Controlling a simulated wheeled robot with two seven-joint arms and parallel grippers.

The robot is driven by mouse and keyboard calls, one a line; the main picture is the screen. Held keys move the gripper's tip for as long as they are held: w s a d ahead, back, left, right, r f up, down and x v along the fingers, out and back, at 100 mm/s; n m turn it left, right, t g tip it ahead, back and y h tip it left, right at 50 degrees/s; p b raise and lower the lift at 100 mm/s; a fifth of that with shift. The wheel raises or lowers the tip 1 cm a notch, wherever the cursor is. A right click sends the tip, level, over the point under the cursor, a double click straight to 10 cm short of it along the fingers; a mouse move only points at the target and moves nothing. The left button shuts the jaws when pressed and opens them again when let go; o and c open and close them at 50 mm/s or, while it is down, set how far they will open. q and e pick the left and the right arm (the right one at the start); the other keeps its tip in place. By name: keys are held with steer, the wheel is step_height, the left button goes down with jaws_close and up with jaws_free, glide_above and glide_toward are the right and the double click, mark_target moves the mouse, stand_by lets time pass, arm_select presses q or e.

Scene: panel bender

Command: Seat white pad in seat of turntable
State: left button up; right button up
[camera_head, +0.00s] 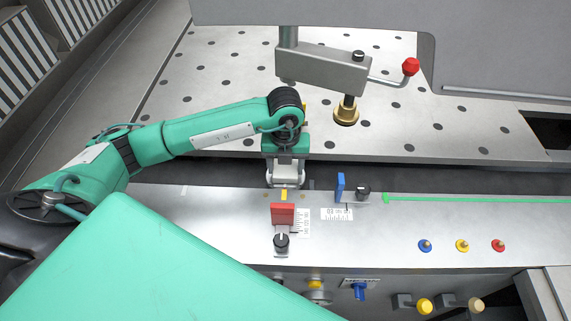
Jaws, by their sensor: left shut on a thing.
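My left gripper (286,180) points down over the front edge of the machine, just behind the red block (283,213). It is shut on a small pale piece, which looks like the white pad; its outline is hard to tell from the grey fingers. A turntable with a seat cannot be clearly made out. A brass round foot (346,112) hangs under a grey clamp arm (322,68) above the perforated table, to the right of and beyond the gripper. My right gripper is not in view.
A blue block (340,187) and black knob (363,191) stand right of the gripper. A red-knobbed lever (410,67) sticks out from the clamp. The perforated table (215,70) is clear at left. Blue, yellow and red buttons (462,246) sit on the front ledge.

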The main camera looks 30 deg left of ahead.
mark_target(286, 168)
arm_select(q)
steer(key=shift+f+b, duration=0.35)
steer(key=shift+b, duration=0.05)
stand_by(0.4)
steer(key=o, duration=1.1)
steer(key=shift+o, duration=0.2)
steer(key=shift+r, duration=0.1)
step_height(286, 168, up, 14)
steer(key=b, duration=0.2)
steer(key=shift+f, duration=0.2)
